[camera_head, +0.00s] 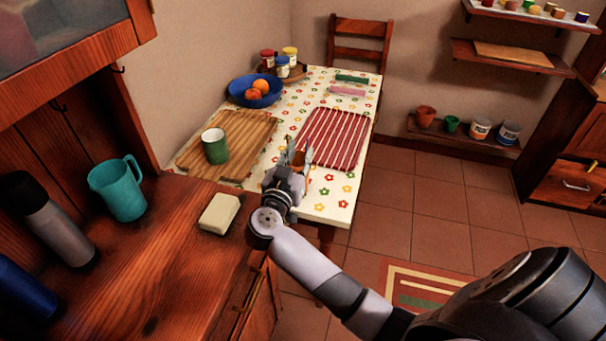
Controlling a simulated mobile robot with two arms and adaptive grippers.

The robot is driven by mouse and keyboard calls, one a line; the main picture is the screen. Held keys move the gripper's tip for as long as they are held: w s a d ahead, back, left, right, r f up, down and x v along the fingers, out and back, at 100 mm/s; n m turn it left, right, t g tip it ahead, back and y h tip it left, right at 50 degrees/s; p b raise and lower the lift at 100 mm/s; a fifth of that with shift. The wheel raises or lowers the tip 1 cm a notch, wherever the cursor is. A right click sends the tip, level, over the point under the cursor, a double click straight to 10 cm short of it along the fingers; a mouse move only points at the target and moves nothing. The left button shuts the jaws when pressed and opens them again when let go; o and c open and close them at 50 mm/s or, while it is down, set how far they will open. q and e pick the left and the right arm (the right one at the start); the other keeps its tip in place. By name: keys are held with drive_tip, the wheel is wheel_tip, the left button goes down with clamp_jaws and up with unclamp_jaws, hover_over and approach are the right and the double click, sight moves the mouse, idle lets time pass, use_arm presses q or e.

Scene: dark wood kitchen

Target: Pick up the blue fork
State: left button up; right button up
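I cannot make out a blue fork anywhere in this view. My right gripper (299,152) is over the near part of the table with the flowered cloth (325,203), between the wooden board and the red striped cloth. Its fingers are apart. A small brown patch shows between or behind them, and I cannot tell what it is. The gripper and wrist hide part of the tabletop. My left gripper is not in view.
A green cup (215,147) stands on the wooden board (247,133). A blue bowl (255,91) of fruit stands behind it. The red striped cloth (335,138) lies at right. A teal jug (119,188) and a cream block (219,213) are on the counter (175,255).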

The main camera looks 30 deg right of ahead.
drive_tip(key=x, duration=0.6)
drive_tip(key=shift+d, duration=0.15)
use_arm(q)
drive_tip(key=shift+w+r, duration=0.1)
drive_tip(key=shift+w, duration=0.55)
use_arm(e)
drive_tip(key=shift+c, duration=0.3)
clamp_jaws()
